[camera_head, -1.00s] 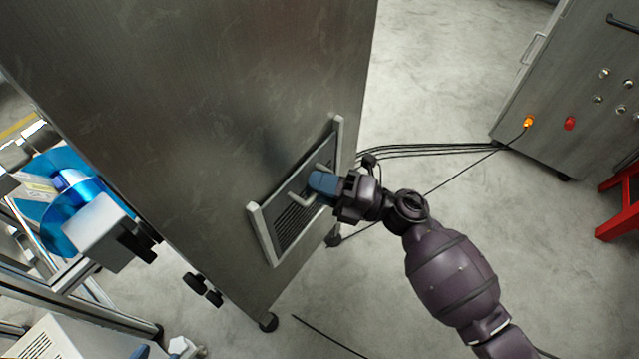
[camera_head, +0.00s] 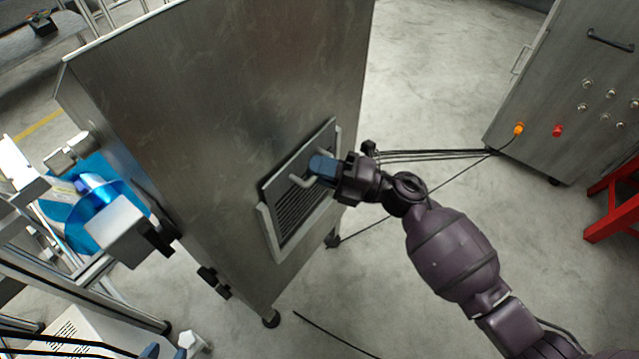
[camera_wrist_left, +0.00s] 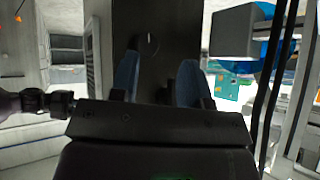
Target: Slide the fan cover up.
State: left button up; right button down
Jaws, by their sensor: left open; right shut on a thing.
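The fan cover (camera_head: 277,184) is a dark metal plate with a bent handle (camera_head: 303,181), held between two light side rails on the tall cabinet. Its top edge stands above the top of the left rail (camera_head: 268,234). Dark slats (camera_head: 294,213) show between the rails below the handle. My right gripper (camera_head: 322,167) is shut on the handle, its blue fingers partly hiding it. My left gripper (camera_wrist_left: 158,82) is open and empty in the left wrist view, its two blue fingers apart in front of a dark panel.
The metal cabinet (camera_head: 205,110) fills the middle of the head view. A blue film reel (camera_head: 105,205) stands at its left. Black cables (camera_head: 430,155) run to a second cabinet (camera_head: 570,90) at the right. A red stand (camera_head: 612,205) is beside that. Floor right of the cabinet is open.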

notch_tip(320, 180, up, 14)
jog(key=p, duration=0.6)
jog(key=shift+f, duration=0.25)
pick_arm(q)
notch_tip(320, 180, up, 7)
jog(key=t, duration=0.1)
jog(key=shift+w+f+n+p, duration=0.15)
jog(key=shift+w+n+p, duration=0.15)
jog(key=shift+w+p, duration=0.15)
pick_arm(e)
jog(key=shift+r, duration=0.2)
jog(key=shift+w, duration=0.1)
jog(key=c, duration=1.5)
grip_release()
jog(key=shift+r, duration=0.1)
jog(key=shift+o, duration=0.2)
pick_arm(q)
jog(key=shift+w, duration=0.1)
pick_arm(e)
jog(key=shift+d+f, duration=0.2)
jog(key=shift+d, duration=0.05)
jog(key=v, duration=1)
jog(key=shift+d, duration=0.2)
jog(key=shift+f, duration=0.15)
